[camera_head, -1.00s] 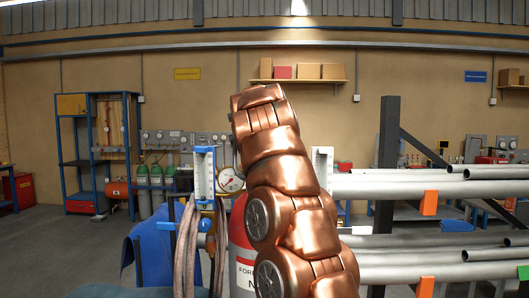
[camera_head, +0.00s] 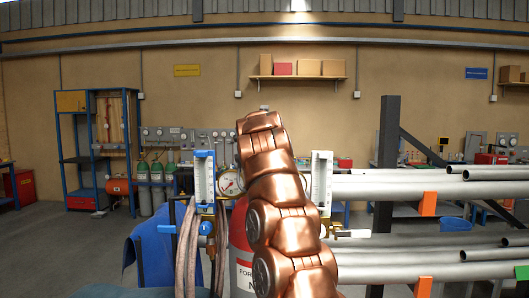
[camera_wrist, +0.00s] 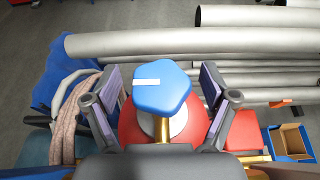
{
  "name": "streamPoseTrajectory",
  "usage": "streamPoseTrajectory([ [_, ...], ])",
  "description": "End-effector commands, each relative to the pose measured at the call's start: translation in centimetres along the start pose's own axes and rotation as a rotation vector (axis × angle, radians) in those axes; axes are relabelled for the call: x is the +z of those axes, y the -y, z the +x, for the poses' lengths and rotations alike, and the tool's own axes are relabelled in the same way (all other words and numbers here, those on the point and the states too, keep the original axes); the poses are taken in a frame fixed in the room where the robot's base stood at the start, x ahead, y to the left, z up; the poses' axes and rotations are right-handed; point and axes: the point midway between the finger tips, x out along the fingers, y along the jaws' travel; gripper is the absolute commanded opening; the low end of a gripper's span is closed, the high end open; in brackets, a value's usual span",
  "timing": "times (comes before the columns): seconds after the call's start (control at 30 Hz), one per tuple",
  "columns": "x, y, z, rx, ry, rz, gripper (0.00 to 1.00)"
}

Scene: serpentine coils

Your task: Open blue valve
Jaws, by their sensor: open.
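The blue valve knob (camera_wrist: 162,92) is a lobed blue handle with a white mark on top, seen in the wrist view. It sits on a brass stem above a red cylinder (camera_wrist: 130,125). My gripper (camera_wrist: 161,100) is open, with one finger to the left of the knob and one to the right. Gaps show on both sides, so neither finger appears to touch it. In the head view my copper arm hides the knob and my gripper. The red cylinder (camera_head: 241,245) shows partly beside the arm.
Two upright flowmeters (camera_head: 204,177) (camera_head: 321,180) flank my arm; the left one has a small blue knob (camera_head: 207,228). A pressure gauge (camera_head: 230,182) and hoses (camera_head: 188,250) are close by. Grey pipes (camera_head: 420,188) fill the right side. A blue cloth (camera_head: 155,245) hangs at left.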

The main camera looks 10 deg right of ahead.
Motion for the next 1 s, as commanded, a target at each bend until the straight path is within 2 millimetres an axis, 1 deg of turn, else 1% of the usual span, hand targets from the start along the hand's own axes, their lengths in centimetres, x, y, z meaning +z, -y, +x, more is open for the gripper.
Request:
streamPoseTrajectory([
  [0.23,-0.01,-0.01,0.05,0.0,0.0,0.0,0.84],
  [0.8,-0.02,-0.03,0.06,0.0,0.0,0.0,0.25],
  [1.0,-0.01,-0.1,0.0,0.029,-0.002,-0.012,0.24],
])
